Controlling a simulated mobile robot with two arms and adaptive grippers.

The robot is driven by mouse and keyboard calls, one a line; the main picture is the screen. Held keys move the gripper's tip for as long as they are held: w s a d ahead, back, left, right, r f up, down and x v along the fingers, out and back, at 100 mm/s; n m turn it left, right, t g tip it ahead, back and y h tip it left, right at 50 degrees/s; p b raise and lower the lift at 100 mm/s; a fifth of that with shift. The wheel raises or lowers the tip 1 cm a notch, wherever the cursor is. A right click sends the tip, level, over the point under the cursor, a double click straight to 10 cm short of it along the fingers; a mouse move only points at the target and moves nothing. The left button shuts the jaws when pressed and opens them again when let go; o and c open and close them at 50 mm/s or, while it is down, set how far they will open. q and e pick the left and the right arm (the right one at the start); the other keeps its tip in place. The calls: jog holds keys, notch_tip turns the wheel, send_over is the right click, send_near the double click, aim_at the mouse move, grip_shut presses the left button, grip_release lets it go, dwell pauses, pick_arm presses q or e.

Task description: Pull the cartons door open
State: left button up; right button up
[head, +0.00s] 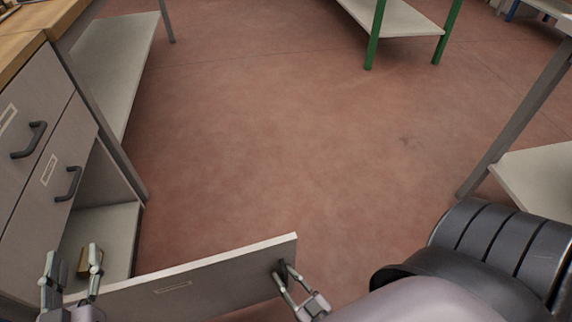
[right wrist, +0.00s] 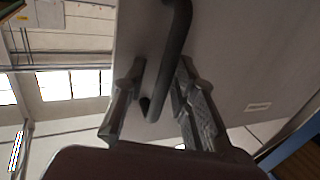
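The cartons door (head: 200,285) is a grey panel with a small label. It stands swung out from the cabinet in the head view, and its free end points right. A dark bar handle (right wrist: 176,45) is on the door near that end. My right gripper (head: 286,273) is at the handle. In the right wrist view its fingers (right wrist: 160,90) are on either side of the bar, with a visible gap on the left side. My left gripper (head: 72,268) is open and empty in front of the cabinet opening, near the door's inner end.
The grey cabinet (head: 30,210) has drawers with dark handles above the opening. A small brown object (head: 83,262) is inside on the shelf (head: 112,225). Tables stand at the back and right. The reddish floor (head: 270,140) between is clear.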

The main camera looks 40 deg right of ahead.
aim_at(277, 253)
jog(key=shift+o, duration=0.3)
jog(key=shift+a+r, duration=0.1)
jog(key=shift+r, duration=0.05)
notch_tip(277, 253, up, 10)
jog(key=shift+f, duration=0.15)
dwell(0.4)
dwell(0.5)
